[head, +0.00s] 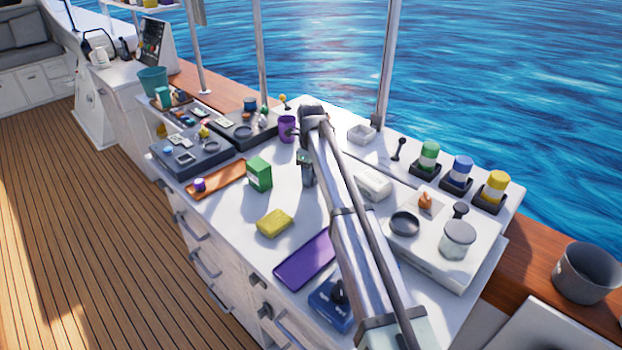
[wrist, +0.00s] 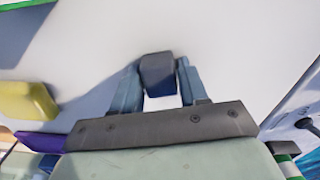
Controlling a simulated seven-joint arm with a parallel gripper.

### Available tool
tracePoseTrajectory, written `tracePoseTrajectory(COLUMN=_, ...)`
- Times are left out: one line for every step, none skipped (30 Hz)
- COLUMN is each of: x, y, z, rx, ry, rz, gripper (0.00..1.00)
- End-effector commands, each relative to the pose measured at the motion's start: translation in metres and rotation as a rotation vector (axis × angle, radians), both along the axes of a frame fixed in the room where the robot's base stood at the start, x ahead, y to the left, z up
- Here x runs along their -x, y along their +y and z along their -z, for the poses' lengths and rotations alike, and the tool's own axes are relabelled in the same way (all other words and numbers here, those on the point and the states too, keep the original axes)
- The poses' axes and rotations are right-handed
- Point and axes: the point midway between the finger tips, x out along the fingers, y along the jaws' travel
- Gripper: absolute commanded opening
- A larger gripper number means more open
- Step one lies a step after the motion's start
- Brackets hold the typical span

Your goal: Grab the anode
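My gripper (wrist: 160,75) reaches down toward the white worktop, its two blue-grey fingers apart. A small dark grey block (wrist: 158,72), which looks like the anode, sits between the fingertips. The fingers flank it closely on both sides; whether they press on it I cannot tell. In the head view my gripper (head: 307,172) is right of a green box, and the block cannot be made out there. Whether the block rests on the worktop or is lifted is unclear.
The green box (head: 259,174) and a yellow sponge-like block (head: 274,222) are left of my gripper. A purple mug (head: 287,129) stands behind. A purple flat item (head: 305,260) lies in front. A white box (head: 373,184) is to the right. Bare worktop lies between them.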

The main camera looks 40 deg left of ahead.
Motion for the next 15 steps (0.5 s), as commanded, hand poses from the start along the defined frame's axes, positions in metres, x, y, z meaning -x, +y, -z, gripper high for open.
tracePoseTrajectory(x=0.0000, y=0.0000, z=-0.0001, rx=0.000, ry=0.000, rz=0.000, gripper=0.38)
tracePoseTrajectory(x=0.0000, y=0.0000, z=-0.0001, rx=0.000, ry=0.000, rz=0.000, gripper=0.35)
tracePoseTrajectory(x=0.0000, y=0.0000, z=-0.0001, rx=0.000, ry=0.000, rz=0.000, gripper=0.32)
tracePoseTrajectory(x=0.0000, y=0.0000, z=-0.0001, rx=0.000, ry=0.000, rz=0.000, gripper=0.29)
tracePoseTrajectory(x=0.0000, y=0.0000, z=-0.0001, rx=0.000, ry=0.000, rz=0.000, gripper=0.26)
tracePoseTrajectory(x=0.0000, y=0.0000, z=-0.0001, rx=0.000, ry=0.000, rz=0.000, gripper=0.22)
tracePoseTrajectory(x=0.0000, y=0.0000, z=-0.0001, rx=0.000, ry=0.000, rz=0.000, gripper=0.19)
tracePoseTrajectory(x=0.0000, y=0.0000, z=-0.0001, rx=0.000, ry=0.000, rz=0.000, gripper=0.16)
tracePoseTrajectory(x=0.0000, y=0.0000, z=-0.0001, rx=0.000, ry=0.000, rz=0.000, gripper=0.12)
tracePoseTrajectory(x=0.0000, y=0.0000, z=-0.0001, rx=0.000, ry=0.000, rz=0.000, gripper=0.09)
tracePoseTrajectory(x=0.0000, y=0.0000, z=-0.0001, rx=0.000, ry=0.000, rz=0.000, gripper=0.07)
tracePoseTrajectory(x=0.0000, y=0.0000, z=-0.0001, rx=0.000, ry=0.000, rz=0.000, gripper=0.03)
tracePoseTrajectory(x=0.0000, y=0.0000, z=-0.0001, rx=0.000, ry=0.000, rz=0.000, gripper=0.00)
tracePoseTrajectory(x=0.0000, y=0.0000, z=-0.0001, rx=0.000, ry=0.000, rz=0.000, gripper=0.00)
tracePoseTrajectory(x=-0.0001, y=0.0000, z=-0.0005, rx=0.000, ry=0.000, rz=0.000, gripper=0.00)
